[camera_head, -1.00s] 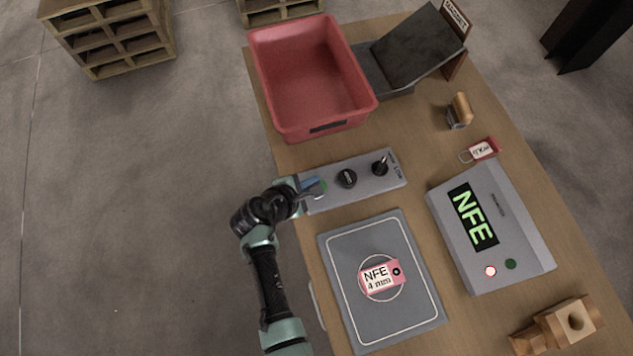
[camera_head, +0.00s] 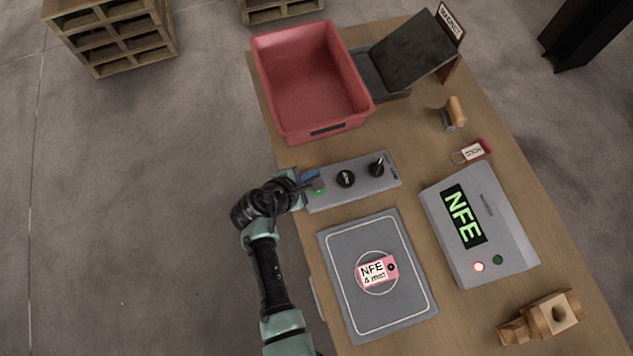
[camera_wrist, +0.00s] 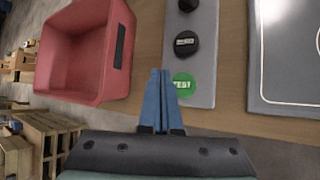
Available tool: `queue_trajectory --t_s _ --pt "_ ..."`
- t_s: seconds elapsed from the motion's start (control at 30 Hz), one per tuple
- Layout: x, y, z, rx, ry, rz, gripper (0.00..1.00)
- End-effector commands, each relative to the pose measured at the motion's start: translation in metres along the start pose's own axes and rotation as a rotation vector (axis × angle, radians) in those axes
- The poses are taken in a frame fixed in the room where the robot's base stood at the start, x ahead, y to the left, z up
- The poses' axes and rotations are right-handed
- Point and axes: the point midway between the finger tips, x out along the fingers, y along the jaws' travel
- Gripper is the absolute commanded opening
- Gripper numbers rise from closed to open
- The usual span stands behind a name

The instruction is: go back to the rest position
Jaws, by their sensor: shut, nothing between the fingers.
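My gripper (camera_head: 310,180) is over the left end of the grey control panel (camera_head: 376,186), beside a green button (camera_head: 320,191). In the wrist view my gripper (camera_wrist: 161,72) shows its two blue fingers pressed together with nothing between them. The green button (camera_wrist: 184,85) there reads TEST and lies just right of the fingertips. I cannot tell whether the fingertips touch the panel. The panel also has a black knob (camera_head: 346,179) and a black lever (camera_head: 377,168).
A red bin (camera_head: 305,85) and a dark chute (camera_head: 408,50) stand at the back. A grey pad (camera_head: 340,240) bears a pink NFE tag (camera_head: 371,270). A display box (camera_head: 500,235) shows NFE with a lit red lamp. Wooden blocks (camera_head: 540,318) lie front right.

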Motion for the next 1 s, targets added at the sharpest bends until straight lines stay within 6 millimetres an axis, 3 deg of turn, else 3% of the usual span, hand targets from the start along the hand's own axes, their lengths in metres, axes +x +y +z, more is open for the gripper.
queue_trajectory --t_s 0.77,0.87,0.97,1.0 --pt "0.000 0.000 0.000 0.000 0.000 0.000 0.00" --pt "-0.004 0.029 0.004 0.106 0.021 0.051 0.00" --pt "-0.017 0.084 0.018 0.311 0.071 0.151 0.00" --pt "-0.026 0.111 0.027 0.412 0.099 0.203 0.00"
